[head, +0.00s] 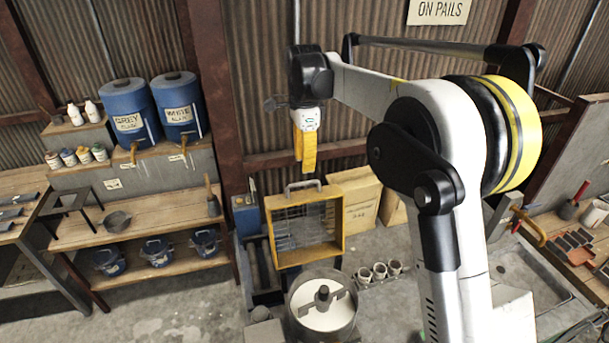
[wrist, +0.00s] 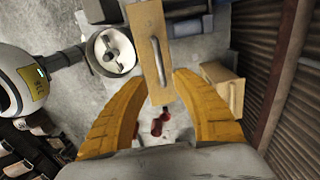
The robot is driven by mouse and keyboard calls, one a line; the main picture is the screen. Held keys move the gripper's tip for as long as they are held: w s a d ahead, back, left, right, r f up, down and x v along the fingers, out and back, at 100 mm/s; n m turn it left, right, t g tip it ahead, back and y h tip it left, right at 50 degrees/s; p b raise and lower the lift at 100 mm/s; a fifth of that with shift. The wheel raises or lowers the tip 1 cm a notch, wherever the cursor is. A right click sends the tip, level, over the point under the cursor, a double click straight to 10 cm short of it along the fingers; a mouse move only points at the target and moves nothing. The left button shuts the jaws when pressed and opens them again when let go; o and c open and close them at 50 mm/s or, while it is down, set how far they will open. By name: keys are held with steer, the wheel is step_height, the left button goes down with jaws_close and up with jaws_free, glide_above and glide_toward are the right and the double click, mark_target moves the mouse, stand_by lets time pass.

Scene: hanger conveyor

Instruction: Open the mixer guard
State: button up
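The mixer guard (head: 340,222), a yellow frame with wire mesh, stands roughly upright behind the mixer bowl (head: 324,304). A grey handle (head: 302,190) is on its top edge. The bowl's top is uncovered and a dark paddle shows over pale contents. My gripper (head: 304,172) points down above the handle and appears apart from it. In the wrist view the guard (wrist: 147,20) is seen almost edge-on, with its handle (wrist: 161,62) beyond the two yellow fingers (wrist: 162,82). The fingers are spread with nothing between their tips. The mixer bowl (wrist: 111,52) is at the left there.
A wooden shelf (head: 150,220) with blue barrels (head: 128,108) and pails (head: 158,252) stands at the left. Cardboard boxes (head: 362,205) are behind the guard. A bench with a sink (head: 530,275) is at the right.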

step_height(320, 180, down, 7)
steer(key=shift+r+p, duration=0.2)
steer(key=shift+p, duration=0.35)
jaws_close()
steer(key=shift+s, duration=0.1)
